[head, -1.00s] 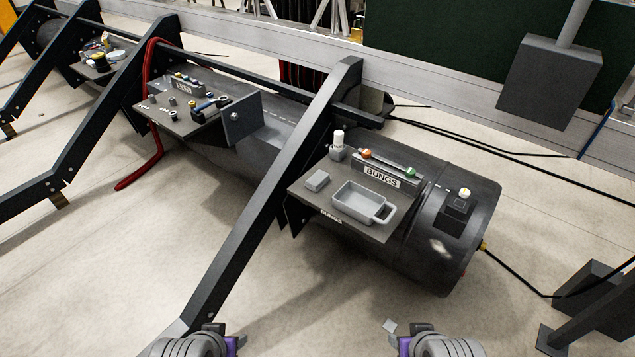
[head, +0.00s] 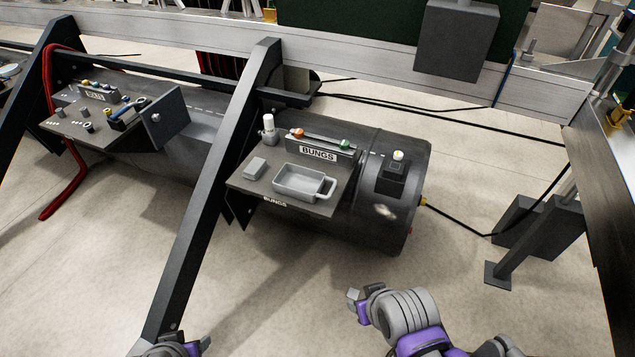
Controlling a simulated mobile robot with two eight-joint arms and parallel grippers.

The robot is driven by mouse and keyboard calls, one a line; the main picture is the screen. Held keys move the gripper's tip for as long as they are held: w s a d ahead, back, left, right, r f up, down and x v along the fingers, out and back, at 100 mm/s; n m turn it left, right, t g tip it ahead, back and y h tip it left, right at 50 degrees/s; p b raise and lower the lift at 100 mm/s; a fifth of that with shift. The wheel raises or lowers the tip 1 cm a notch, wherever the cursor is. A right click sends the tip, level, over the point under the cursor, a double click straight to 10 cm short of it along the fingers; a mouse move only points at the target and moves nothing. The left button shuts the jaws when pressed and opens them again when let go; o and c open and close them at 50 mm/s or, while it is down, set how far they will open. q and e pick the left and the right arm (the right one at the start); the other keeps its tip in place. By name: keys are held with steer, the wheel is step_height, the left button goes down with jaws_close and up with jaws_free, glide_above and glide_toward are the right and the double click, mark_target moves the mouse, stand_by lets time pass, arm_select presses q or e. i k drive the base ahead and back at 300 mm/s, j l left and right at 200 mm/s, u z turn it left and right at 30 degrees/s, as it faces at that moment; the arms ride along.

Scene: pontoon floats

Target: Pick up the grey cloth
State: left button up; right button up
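A small light-grey folded pad (head: 255,169), which looks like the grey cloth, lies flat on the left part of a dark shelf (head: 240,186) marked BUNGS. A grey tray with a handle (head: 300,181) sits to its right on the same shelf. My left gripper (head: 200,347) is at the bottom edge, mostly cut off, well below the shelf in the picture. My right gripper (head: 355,299) is at the lower middle, over the floor and apart from the shelf. I see nothing held in either, but their finger openings are not clear.
Behind the pad stand a white-capped bottle (head: 268,130) and a rack (head: 318,143) with orange and green bungs. A slanted dark beam (head: 210,190) runs just left of the shelf. A dark post (head: 535,240) stands at right. The floor in front is clear.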

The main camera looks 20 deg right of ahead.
mark_target(257, 165)
steer(key=i+j+z, duration=0.15)
steer(key=i+z, duration=0.2)
steer(key=i, duration=0.25)
steer(key=i+j+z, duration=0.35)
steer(key=i, duration=0.2)
steer(key=i+j+z, duration=0.4)
steer(key=i, duration=0.15)
